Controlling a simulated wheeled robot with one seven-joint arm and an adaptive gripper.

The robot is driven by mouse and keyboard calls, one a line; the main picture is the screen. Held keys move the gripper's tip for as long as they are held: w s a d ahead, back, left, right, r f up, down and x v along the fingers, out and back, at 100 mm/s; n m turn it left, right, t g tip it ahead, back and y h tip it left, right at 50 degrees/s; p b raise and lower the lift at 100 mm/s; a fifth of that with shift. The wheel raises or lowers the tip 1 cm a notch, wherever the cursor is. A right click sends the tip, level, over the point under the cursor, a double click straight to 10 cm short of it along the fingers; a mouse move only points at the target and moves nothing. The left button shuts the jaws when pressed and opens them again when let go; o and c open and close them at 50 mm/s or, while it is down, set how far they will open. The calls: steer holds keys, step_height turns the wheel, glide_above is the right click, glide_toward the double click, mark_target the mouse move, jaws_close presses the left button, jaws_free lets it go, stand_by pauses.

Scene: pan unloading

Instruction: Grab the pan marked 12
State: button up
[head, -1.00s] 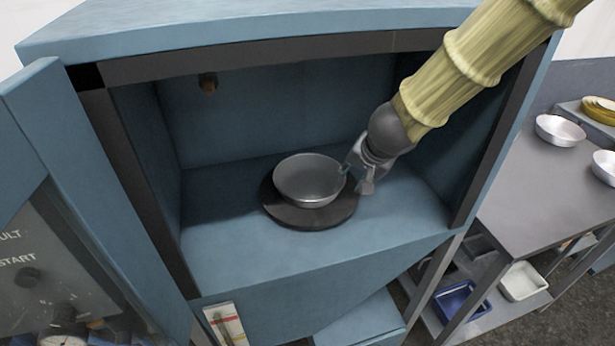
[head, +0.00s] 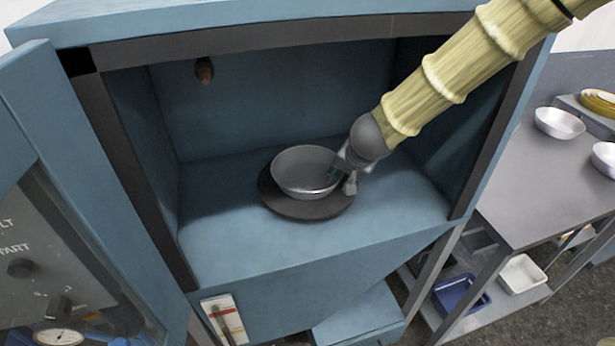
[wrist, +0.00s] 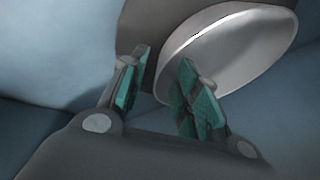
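A grey metal pan (head: 300,180) sits upright on a dark round plate (head: 275,203) inside the blue cabinet. No number can be read on it. My gripper (head: 340,178) is at the pan's right side, its fingers close to the rim. In the wrist view the gripper (wrist: 160,90) is open, with green pads apart. The pan (wrist: 235,45) shows there beyond the fingers, with the right finger overlapping its near side and the left finger over the dark plate (wrist: 140,22). Whether the rim lies between the fingers, or a pad touches it, I cannot tell.
The cabinet's side wall and right post (head: 495,130) stand close to my arm. The open door (head: 75,190) is at the left. A grey table (head: 520,195) at the right holds metal bowls (head: 559,123); trays (head: 522,273) lie on its lower shelf.

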steer(key=shift+x, duration=1.3)
jaws_close()
